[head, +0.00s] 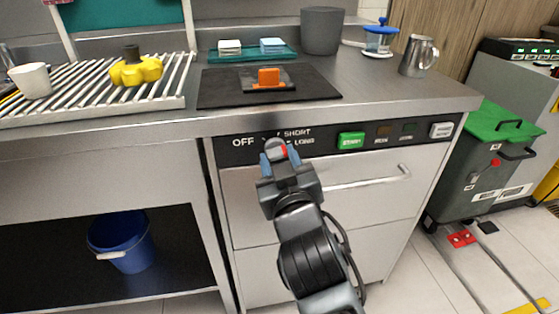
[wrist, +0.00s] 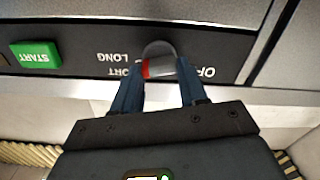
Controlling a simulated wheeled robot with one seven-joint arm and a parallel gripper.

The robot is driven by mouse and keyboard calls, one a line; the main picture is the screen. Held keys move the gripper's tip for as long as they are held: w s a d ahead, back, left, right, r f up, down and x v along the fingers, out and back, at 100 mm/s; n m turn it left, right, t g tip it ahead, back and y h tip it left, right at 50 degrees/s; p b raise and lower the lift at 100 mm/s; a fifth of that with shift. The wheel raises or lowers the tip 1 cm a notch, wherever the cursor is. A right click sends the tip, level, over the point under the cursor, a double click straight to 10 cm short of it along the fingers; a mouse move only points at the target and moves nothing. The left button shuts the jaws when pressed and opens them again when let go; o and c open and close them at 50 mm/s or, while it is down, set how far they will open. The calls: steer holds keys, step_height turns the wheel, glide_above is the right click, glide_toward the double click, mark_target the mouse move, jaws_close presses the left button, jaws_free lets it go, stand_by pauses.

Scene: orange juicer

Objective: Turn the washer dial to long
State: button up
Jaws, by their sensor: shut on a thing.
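The washer dial (head: 275,146) is a round grey knob with a red mark, on the black strip of the washer front (head: 240,205). The white words OFF, SHORT and LONG are printed around it. In the head view the red mark is at the dial's right side, near LONG; I cannot tell its exact setting. My gripper (head: 279,160) reaches up to the dial from below. In the wrist view, which is upside down, the blue fingers of my gripper (wrist: 161,78) are on either side of the dial (wrist: 160,53), shut on it. The fingers partly cover SHORT.
A green START button (head: 351,140) and smaller buttons sit right of the dial. A drawer handle (head: 366,177) sticks out below. The counter edge (head: 330,119) overhangs the panel. A green-lidded bin (head: 484,160) stands to the right, and a blue bucket (head: 120,243) on the left shelf.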

steer(key=o, duration=1.1)
steer(key=shift+c, duration=0.2)
steer(key=shift+s, duration=0.1)
steer(key=v, duration=0.7)
steer(key=shift+s+p, duration=0.3)
steer(key=shift+d, duration=0.15)
